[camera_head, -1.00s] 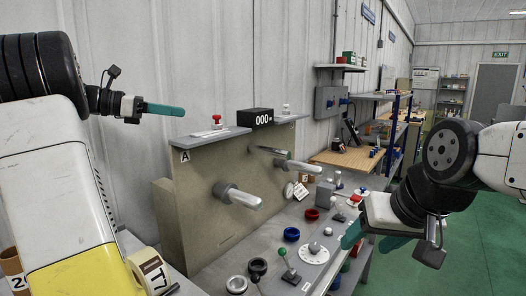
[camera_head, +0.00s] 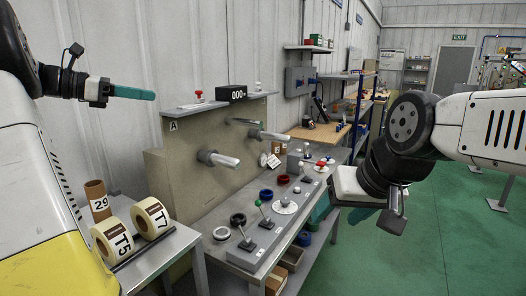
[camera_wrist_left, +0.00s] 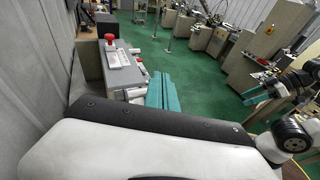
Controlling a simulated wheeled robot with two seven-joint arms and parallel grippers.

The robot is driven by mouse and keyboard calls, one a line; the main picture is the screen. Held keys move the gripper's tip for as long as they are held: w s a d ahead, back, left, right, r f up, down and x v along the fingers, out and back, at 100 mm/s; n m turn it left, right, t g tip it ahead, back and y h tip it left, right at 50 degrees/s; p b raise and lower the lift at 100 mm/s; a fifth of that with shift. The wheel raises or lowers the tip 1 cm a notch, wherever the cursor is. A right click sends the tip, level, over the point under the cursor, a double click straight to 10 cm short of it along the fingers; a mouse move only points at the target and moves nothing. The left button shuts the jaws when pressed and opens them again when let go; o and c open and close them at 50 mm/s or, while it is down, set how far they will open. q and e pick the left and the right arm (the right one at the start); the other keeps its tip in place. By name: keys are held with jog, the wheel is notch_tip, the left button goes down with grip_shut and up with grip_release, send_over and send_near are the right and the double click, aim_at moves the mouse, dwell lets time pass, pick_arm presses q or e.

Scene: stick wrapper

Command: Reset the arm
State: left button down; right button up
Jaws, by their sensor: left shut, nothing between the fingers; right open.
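My left gripper (camera_head: 130,93) is raised in front of the wall at upper left in the head view. Its teal fingers are together and empty. They also show in the left wrist view (camera_wrist_left: 162,92). My right gripper (camera_head: 343,212) is at the bench's right side in the head view, partly hidden by its own wrist. Its teal fingers are apart, with nothing seen between them. It also shows at the right of the left wrist view (camera_wrist_left: 256,91). The wrapper machine (camera_head: 205,150), marked A, has two grey spindles and a 000 counter (camera_head: 232,94).
Tape rolls T5 (camera_head: 113,243) and T7 (camera_head: 151,217) and a brown core 29 (camera_head: 97,200) stand on a side table at lower left. The control bench (camera_head: 232,258) carries knobs, levers and coloured rings. Green floor (camera_head: 440,235) is open at right.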

pick_arm(q)
jog(key=s+d+f+m+g+y, duration=0.2)
jog(key=s+d+f+m, duration=0.25)
jog(key=d, duration=0.25)
jog(key=s+d+f+m+g+y, duration=0.1)
jog(key=s+d+f+m+y, duration=0.1)
jog(key=s+d+f+m, duration=0.4)
jog(key=s+d+f+m+t+y, duration=0.1)
jog(key=s+d+f+m+y, duration=0.2)
jog(key=s+f+m+y, duration=0.3)
jog(key=s+f+m, duration=0.3)
jog(key=s+m, duration=0.3)
jog(key=m, duration=0.2)
jog(key=shift+s+d+y, duration=0.15)
jog(key=shift+d+y, duration=0.1)
jog(key=shift+y, duration=0.05)
dwell(1.0)
